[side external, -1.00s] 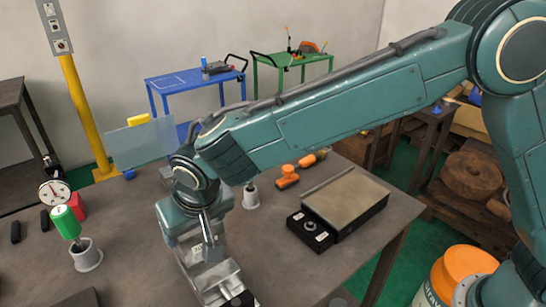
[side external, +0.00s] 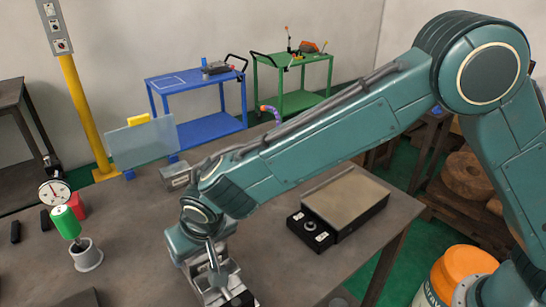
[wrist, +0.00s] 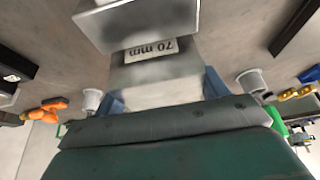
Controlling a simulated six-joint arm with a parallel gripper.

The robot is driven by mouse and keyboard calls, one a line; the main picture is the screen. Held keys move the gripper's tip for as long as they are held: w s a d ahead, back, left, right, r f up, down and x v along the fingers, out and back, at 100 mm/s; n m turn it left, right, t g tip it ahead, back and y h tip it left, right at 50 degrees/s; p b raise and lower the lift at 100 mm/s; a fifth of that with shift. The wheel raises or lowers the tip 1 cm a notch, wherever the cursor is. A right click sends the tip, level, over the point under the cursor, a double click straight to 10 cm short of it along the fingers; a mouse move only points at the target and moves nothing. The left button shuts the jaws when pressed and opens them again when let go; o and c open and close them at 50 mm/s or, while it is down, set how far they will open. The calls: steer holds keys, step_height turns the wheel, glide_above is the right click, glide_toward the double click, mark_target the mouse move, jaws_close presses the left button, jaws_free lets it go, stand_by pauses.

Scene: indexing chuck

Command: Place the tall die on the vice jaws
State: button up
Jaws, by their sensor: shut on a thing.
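My gripper (side external: 212,262) is low over the left-middle of the bench, pointing down. In the wrist view its blue fingers (wrist: 213,86) are on both sides of a grey metal block marked "70 mm", the tall die (wrist: 155,72), and are shut on it. In the side view the die is mostly hidden by my wrist. Bare metal of the vice (side external: 215,292) shows directly below my gripper. A metal block at the top of the wrist view (wrist: 150,22) appears to be part of the vice. I cannot tell whether the die touches the jaws.
A flat plate on a black base (side external: 345,200) lies to the right. A translucent panel (side external: 142,143) stands behind.

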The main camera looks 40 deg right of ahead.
steer(key=shift+w+a, duration=0.1)
stand_by(0.3)
steer(key=o, duration=1.8)
steer(key=shift+f, duration=0.15)
steer(key=v, duration=1.2)
